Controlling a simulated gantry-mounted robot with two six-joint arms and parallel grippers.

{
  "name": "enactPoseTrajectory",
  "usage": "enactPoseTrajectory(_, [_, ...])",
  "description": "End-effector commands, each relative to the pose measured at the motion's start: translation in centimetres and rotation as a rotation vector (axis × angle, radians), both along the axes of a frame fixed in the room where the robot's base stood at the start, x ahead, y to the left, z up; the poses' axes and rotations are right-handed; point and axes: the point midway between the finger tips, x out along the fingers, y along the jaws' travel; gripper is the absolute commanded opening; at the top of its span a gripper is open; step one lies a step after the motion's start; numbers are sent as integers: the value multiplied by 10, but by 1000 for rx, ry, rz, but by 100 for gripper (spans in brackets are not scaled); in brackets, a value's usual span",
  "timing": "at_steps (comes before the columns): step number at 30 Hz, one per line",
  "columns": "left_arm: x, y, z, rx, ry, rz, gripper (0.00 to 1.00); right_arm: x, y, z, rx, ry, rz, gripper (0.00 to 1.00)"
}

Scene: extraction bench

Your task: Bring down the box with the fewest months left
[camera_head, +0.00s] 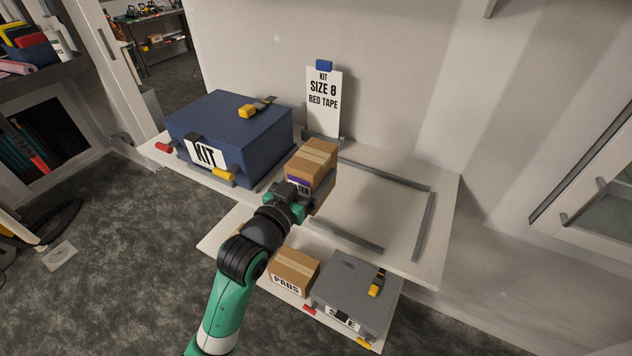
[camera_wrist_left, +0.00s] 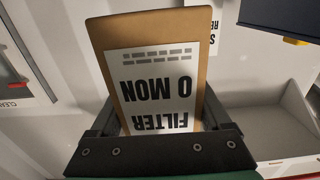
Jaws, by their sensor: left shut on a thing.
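A brown cardboard box (camera_head: 316,155) with tape on top is held by my left gripper (camera_head: 293,197) above the upper shelf. In the left wrist view the same box (camera_wrist_left: 198,90) stands between the fingers, and its white label (camera_wrist_left: 155,88) reads upside down "FILTER" and what looks like "0 MON"; part of the label is cut off by the gripper (camera_wrist_left: 160,140). In the head view its label is mostly hidden. My right gripper is not in view.
A blue KIT case (camera_head: 235,125) sits on the upper shelf (camera_head: 440,195), left of a "SIZE 8 RED TAPE" sign (camera_head: 322,100). Grey rails (camera_head: 385,174) frame a bare shelf area. Below are a PADS box (camera_head: 294,270) and a grey case (camera_head: 355,288).

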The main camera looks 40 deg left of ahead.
Motion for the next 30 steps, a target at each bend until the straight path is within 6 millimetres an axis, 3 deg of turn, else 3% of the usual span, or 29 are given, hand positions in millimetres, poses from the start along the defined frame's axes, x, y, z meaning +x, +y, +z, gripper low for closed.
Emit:
enactPoseTrajectory(1, [14, 6, -12, 0, 0, 0, 13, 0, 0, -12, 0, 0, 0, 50])
enactPoseTrajectory(4, [40, 16, -25, 0, -1, 1, 13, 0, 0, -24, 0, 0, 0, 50])
enactPoseTrajectory(6, [52, 20, -45, -1, 2, 1, 13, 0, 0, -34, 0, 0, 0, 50])
enactPoseTrajectory(10, [69, 27, -65, 0, -1, 0, 13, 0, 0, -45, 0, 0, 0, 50])
enactPoseTrajectory(18, [78, 30, -72, 1, -3, -1, 13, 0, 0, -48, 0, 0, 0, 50])
enactPoseTrajectory(24, [81, 31, -106, 0, 0, -1, 13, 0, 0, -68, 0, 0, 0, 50])
enactPoseTrajectory(30, [81, 31, -106, 1, -3, -1, 13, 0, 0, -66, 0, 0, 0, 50])
